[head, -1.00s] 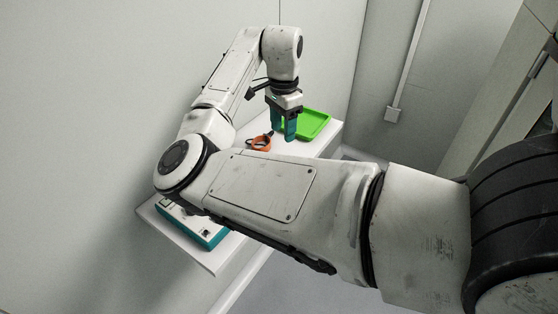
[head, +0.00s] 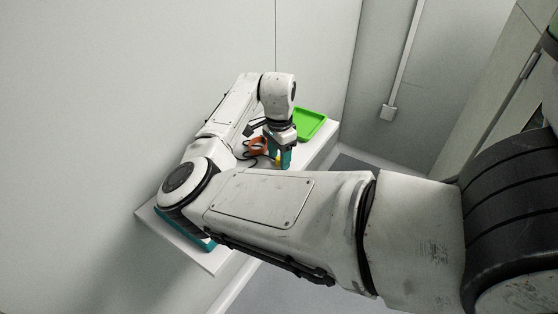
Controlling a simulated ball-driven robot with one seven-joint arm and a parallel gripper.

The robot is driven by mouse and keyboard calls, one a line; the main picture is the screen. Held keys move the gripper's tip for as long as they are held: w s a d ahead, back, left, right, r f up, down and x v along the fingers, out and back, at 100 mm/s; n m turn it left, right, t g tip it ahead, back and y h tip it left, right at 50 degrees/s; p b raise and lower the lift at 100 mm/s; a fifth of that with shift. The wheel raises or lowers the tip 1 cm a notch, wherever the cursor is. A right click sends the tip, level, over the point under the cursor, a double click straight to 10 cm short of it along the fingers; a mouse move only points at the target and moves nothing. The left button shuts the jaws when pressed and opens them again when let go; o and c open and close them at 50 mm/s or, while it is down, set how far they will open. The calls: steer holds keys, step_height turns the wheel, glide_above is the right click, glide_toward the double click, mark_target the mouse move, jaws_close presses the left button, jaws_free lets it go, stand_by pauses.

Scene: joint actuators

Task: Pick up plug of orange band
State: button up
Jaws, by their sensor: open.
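The orange band (head: 257,146) lies on the white table, left of my gripper (head: 283,158), with a dark cable beside it. A small yellow piece (head: 278,161) shows right at the teal fingers; it may be the plug, but it is too small to be sure. My gripper points down, open, low over the table. The near finger and my arm links hide part of the space around the fingertips. I cannot tell whether the fingers touch the yellow piece.
A green tray (head: 310,124) sits at the far right end of the white table (head: 206,256). A teal-edged thing (head: 196,238) at the near left is mostly hidden by my arm. A wall stands behind the table.

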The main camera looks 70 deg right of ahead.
steer(key=shift+c, duration=0.3)
jaws_close()
steer(key=shift+r, duration=0.1)
